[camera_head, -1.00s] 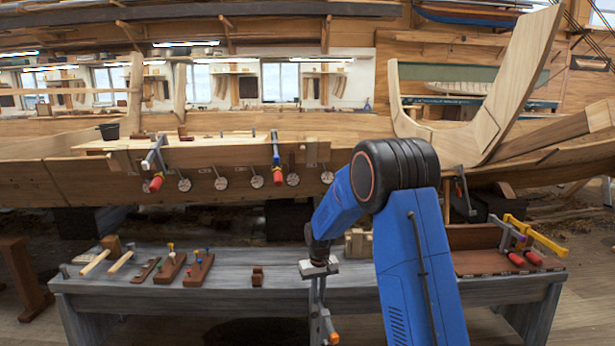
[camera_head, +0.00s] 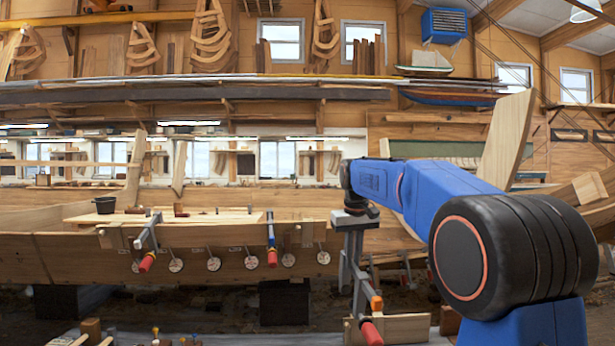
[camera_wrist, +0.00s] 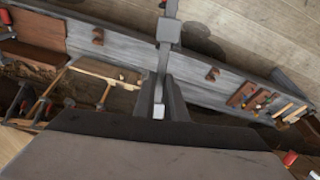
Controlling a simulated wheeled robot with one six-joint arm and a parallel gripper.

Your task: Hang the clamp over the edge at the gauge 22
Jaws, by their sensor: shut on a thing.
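My gripper (camera_head: 354,224) is shut on a grey bar clamp (camera_head: 345,272), which hangs below it with an orange part and a red handle. In the wrist view the clamp's bar (camera_wrist: 164,50) runs up from between my gripper's fingers (camera_wrist: 160,106). The clamp appears in front of the hull plank (camera_head: 110,256), right of the row of round white gauges. The rightmost gauge in clear view is a disc (camera_head: 323,258) just left of the clamp. Numbers on the gauges are too small to read. My arm and the clamp hide part of the hull edge.
Two red-handled clamps hang on the hull edge, one at left (camera_head: 147,238) and one near the middle (camera_head: 271,240). A black bucket (camera_head: 105,205) stands on boards above. The grey bench (camera_wrist: 110,48) with tools lies below.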

